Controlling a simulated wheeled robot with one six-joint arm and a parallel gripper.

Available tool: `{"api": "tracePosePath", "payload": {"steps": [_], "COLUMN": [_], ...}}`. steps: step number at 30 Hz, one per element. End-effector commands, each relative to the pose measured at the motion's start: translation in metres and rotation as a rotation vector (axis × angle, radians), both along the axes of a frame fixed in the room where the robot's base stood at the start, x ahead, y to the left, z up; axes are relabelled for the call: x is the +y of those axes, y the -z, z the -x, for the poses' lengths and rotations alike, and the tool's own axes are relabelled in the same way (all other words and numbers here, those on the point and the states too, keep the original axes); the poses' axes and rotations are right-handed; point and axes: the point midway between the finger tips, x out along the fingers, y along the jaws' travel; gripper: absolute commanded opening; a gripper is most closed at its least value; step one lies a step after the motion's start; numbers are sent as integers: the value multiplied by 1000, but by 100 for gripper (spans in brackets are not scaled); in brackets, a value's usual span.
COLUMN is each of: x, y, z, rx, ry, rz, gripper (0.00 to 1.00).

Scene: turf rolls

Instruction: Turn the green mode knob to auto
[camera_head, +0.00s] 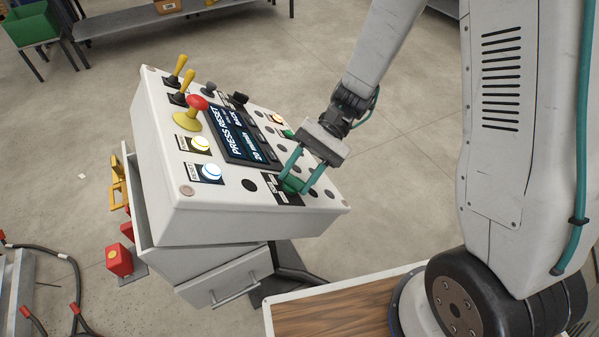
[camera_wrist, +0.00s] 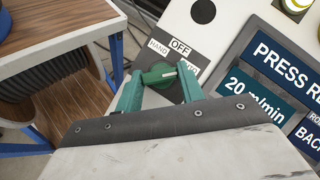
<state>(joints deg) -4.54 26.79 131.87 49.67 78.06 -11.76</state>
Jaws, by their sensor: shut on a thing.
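The green mode knob (camera_wrist: 158,75) sits on a dark plate at the edge of the white control panel (camera_head: 240,190). HAND and OFF labels show beside it in the wrist view; a third label is partly hidden by a finger. A white mark shows on the knob's right part, toward the partly hidden label. My gripper (camera_head: 294,182) has its two teal fingers down on either side of the knob and is shut on it. In the head view the fingers partly hide the knob (camera_head: 291,186).
A lit screen (camera_head: 236,134) lies beside the knob. A red mushroom button (camera_head: 196,103), yellow-handled levers (camera_head: 181,67) and lit white (camera_head: 211,172) and yellow buttons stand on the panel. A wood-topped surface (camera_head: 330,312) is below right.

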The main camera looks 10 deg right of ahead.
Motion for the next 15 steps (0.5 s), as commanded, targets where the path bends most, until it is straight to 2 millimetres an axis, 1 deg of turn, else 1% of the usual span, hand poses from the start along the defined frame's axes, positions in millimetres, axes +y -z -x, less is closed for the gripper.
{"api": "tracePosePath", "payload": {"steps": [6, 7, 8, 9, 15], "x": [0, 0, 0, 0, 0], "y": [0, 0, 0, 0, 0], "z": [-1, -1, -1, -1, 0], "rx": [-1, -1, -1, -1, -1], "ry": [2, 2, 2, 2, 0], "rz": [0, 0, 0, 0, 1], "gripper": [15, 41, 49, 60, 60]}}
